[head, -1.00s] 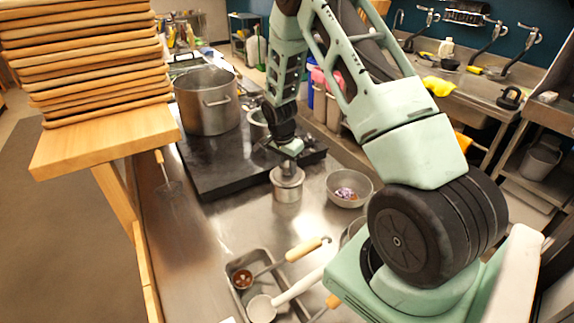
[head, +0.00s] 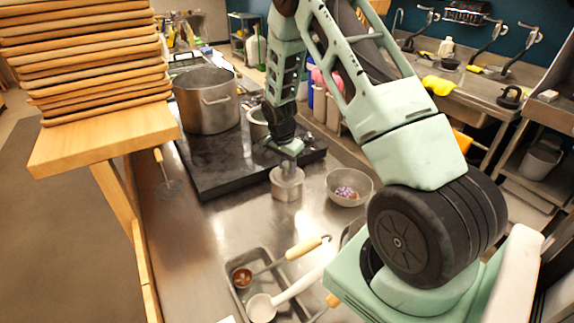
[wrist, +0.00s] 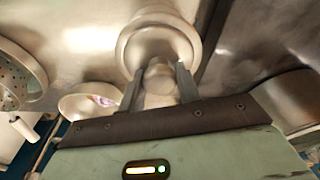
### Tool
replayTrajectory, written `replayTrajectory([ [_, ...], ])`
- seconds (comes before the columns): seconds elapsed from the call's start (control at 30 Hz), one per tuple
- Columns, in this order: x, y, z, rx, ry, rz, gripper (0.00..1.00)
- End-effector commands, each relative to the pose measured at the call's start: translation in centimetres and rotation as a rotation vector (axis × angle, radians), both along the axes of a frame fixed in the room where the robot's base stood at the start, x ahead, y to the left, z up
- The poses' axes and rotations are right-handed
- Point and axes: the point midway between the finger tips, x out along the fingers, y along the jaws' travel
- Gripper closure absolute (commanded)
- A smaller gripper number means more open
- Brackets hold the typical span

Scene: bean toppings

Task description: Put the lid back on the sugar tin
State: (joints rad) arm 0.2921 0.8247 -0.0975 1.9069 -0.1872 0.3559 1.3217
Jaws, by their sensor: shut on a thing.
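The sugar tin (head: 287,191) is a small metal cylinder standing upright on the steel counter. Its metal lid (head: 287,174) is right at the tin's mouth, roughly centred over it. I cannot tell whether the lid is fully seated or slightly raised. My gripper (head: 289,155) points down above the tin. In the wrist view my gripper (wrist: 160,84) has its two fingers closed on either side of the lid's knob (wrist: 158,74). The round lid (wrist: 160,37) spreads beyond the fingers there and hides the tin's opening.
A metal bowl (head: 362,200) with purple pieces stands just right of the tin. A dark cooktop (head: 220,172) with a large pot (head: 206,104) lies behind. A tray (head: 262,253) with ladles is in front. Stacked boards (head: 85,60) stand at left.

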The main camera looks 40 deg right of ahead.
Motion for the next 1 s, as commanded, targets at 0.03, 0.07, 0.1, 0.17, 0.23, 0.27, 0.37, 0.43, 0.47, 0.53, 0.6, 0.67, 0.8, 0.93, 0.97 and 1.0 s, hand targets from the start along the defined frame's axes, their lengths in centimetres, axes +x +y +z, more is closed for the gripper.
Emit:
replayTrajectory([
  [0.03, 0.01, 0.00, -0.03, 0.000, 0.000, 0.000, 0.90],
  [0.07, 0.01, 0.00, -0.01, 0.000, 0.000, 0.000, 0.90],
  [0.1, 0.01, 0.00, 0.00, 0.000, 0.000, 0.000, 0.90],
  [0.17, 0.01, -0.01, 0.01, 0.000, 0.000, 0.000, 0.90],
  [0.23, 0.01, -0.01, 0.01, 0.000, 0.000, 0.000, 0.90],
  [0.27, 0.01, -0.01, 0.01, 0.000, 0.000, 0.000, 0.90],
  [0.37, 0.01, -0.01, 0.01, 0.000, 0.000, 0.000, 0.53],
  [0.43, 0.01, -0.01, 0.01, 0.000, 0.000, 0.000, 0.42],
  [0.47, 0.01, -0.01, 0.00, 0.000, 0.000, 0.000, 0.42],
  [0.53, 0.01, -0.01, 0.00, 0.000, 0.000, 0.000, 0.42],
  [0.6, 0.00, -0.01, 0.00, 0.000, 0.000, 0.000, 0.42],
  [0.67, 0.00, 0.00, -0.01, 0.000, 0.000, 0.000, 0.28],
  [0.8, 0.00, 0.00, -0.01, 0.000, 0.000, 0.000, 0.13],
  [0.93, 0.00, 0.00, -0.01, 0.000, 0.000, 0.000, 0.13],
  [0.97, -0.01, 0.00, -0.01, 0.000, 0.000, 0.000, 0.13],
  [1.0, -0.01, 0.00, -0.01, 0.000, 0.000, 0.000, 0.13],
])
